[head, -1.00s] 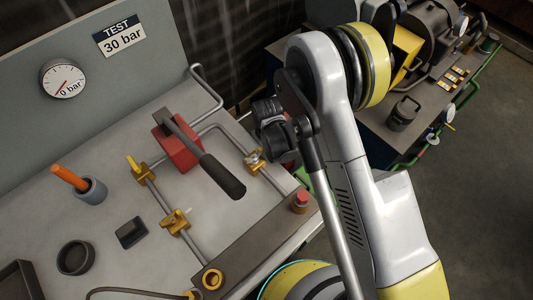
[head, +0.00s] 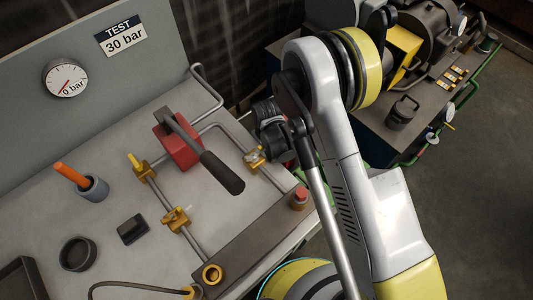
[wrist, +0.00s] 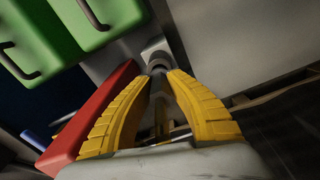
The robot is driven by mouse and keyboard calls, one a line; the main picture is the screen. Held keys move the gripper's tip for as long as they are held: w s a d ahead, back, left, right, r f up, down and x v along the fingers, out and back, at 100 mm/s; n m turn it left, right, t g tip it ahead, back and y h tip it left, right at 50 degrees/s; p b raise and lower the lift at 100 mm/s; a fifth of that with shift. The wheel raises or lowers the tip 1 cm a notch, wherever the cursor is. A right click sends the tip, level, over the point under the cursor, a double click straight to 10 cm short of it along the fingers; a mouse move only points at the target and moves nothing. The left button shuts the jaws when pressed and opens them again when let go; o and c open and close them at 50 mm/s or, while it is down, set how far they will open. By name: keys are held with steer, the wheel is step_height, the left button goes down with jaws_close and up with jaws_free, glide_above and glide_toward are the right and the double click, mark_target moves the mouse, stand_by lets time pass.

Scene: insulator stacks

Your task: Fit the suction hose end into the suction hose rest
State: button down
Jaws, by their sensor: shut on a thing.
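In the wrist view my gripper (wrist: 158,78) has its two yellow fingers closed towards each other on a small grey round piece (wrist: 157,63), which seems to be the suction hose end. Its shape is mostly hidden by the fingers. A pale metal bracket or plate (wrist: 154,47) lies just beyond the fingertips; I cannot tell whether it is the suction hose rest, or whether it touches the held piece. In the head view my arm hides the gripper, and I cannot make out the hose rest there.
A red bar (wrist: 88,120) runs close along the left finger. Green panels with dark handles (wrist: 98,20) are at upper left. In the head view, the bench holds a red block with a black-handled lever (head: 179,147), brass-clamped pipes (head: 176,219) and a dark ring (head: 77,253).

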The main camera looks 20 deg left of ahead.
steer(key=shift+s+d+f, duration=0.1)
steer(key=shift+s+f, duration=0.05)
steer(key=shift+f, duration=0.4)
steer(key=shift+s+d+f, duration=0.1)
steer(key=shift+f, duration=0.4)
steer(key=shift+r, duration=0.25)
steer(key=shift+w+a+r+p, duration=0.15)
steer(key=shift+r+p, duration=1.2)
steer(key=shift+r, duration=1.1)
steer(key=shift+b, duration=0.85)
steer(key=shift+f+b, duration=0.3)
steer(key=shift+f, duration=1.4)
steer(key=shift+f, duration=0.3)
